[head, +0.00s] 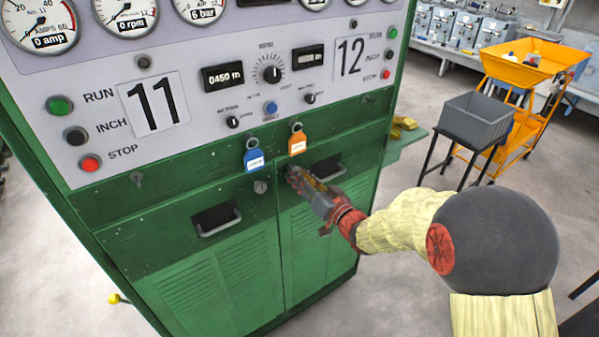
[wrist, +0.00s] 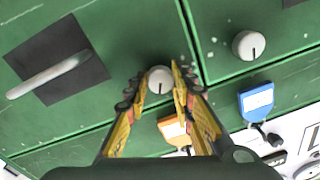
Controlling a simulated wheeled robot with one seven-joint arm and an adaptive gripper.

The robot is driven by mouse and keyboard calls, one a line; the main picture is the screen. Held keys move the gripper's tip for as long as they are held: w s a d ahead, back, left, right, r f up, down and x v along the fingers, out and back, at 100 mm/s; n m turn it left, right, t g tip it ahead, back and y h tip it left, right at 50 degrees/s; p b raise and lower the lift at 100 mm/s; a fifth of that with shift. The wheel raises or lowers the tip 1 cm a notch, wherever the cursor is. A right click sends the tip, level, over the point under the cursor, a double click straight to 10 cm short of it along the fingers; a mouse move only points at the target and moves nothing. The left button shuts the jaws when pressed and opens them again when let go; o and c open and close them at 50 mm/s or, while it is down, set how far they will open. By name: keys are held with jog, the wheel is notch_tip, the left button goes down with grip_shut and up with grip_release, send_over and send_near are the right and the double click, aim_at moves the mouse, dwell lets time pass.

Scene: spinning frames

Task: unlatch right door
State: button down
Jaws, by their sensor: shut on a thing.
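The green cabinet's right door (head: 303,250) is closed beside the left door (head: 215,290). Its latch is a small round silver knob (wrist: 160,79) with a dark slot line, near the seam between the doors. My gripper (head: 292,174) reaches this knob from the right; in the wrist view the two yellow-and-black fingers (wrist: 159,88) are shut on the knob, one on each side. In the head view the gripper hides the knob. The right door's recessed handle (head: 330,172) also shows in the wrist view (wrist: 45,77).
The left door has a matching knob (head: 260,187) and a recessed handle (head: 218,225). A blue tag (head: 254,161) and an orange tag (head: 297,144) hang just above the doors. A grey bin (head: 478,117) on a stand and an orange trolley (head: 525,70) stand behind at right.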

jog(key=m+p, duration=0.4)
jog(key=m, duration=0.8)
jog(key=shift+m+t+p, duration=0.3)
dwell(0.4)
jog(key=c, duration=1.5)
grip_release()
jog(key=v, duration=1.2)
